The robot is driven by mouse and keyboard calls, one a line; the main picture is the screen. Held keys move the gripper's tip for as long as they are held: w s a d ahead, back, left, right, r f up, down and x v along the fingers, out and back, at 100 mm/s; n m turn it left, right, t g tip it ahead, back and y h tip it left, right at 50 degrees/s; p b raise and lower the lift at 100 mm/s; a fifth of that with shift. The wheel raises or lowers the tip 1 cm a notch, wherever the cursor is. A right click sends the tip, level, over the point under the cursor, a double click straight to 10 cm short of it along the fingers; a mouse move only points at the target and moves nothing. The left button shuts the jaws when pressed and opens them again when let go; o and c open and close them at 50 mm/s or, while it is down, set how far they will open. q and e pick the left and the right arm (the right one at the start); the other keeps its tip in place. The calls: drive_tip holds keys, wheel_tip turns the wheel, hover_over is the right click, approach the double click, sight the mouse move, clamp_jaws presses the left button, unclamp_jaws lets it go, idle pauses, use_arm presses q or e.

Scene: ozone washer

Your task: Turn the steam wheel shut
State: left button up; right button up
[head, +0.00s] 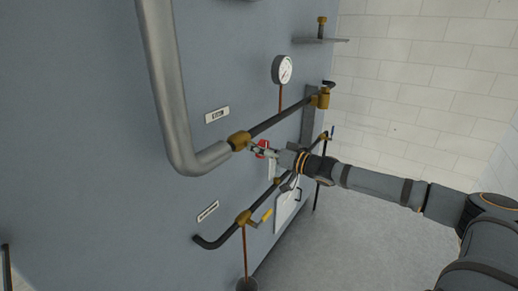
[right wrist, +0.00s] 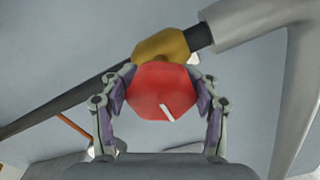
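The red steam wheel (head: 262,146) sits at the brass valve body (head: 239,141) on the upper pipe of the grey wall. In the right wrist view the wheel (right wrist: 160,88) fills the middle, with a white pointer mark low on its face, right of centre. My right gripper (head: 259,151) reaches it from the right. Its two fingers (right wrist: 162,92) stand at the left and right edges of the wheel, and their pads appear to press on its rim. The brass body (right wrist: 160,47) shows behind the wheel. My left gripper is not in view.
A thick grey pipe (head: 165,85) bends down left of the valve. A pressure gauge (head: 282,69) is above. A lower pipe carries a brass valve with a yellow lever (head: 266,215). The floor at right is clear.

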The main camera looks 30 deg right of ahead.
drive_tip(key=o, duration=0.3)
drive_tip(key=shift+r, duration=0.1)
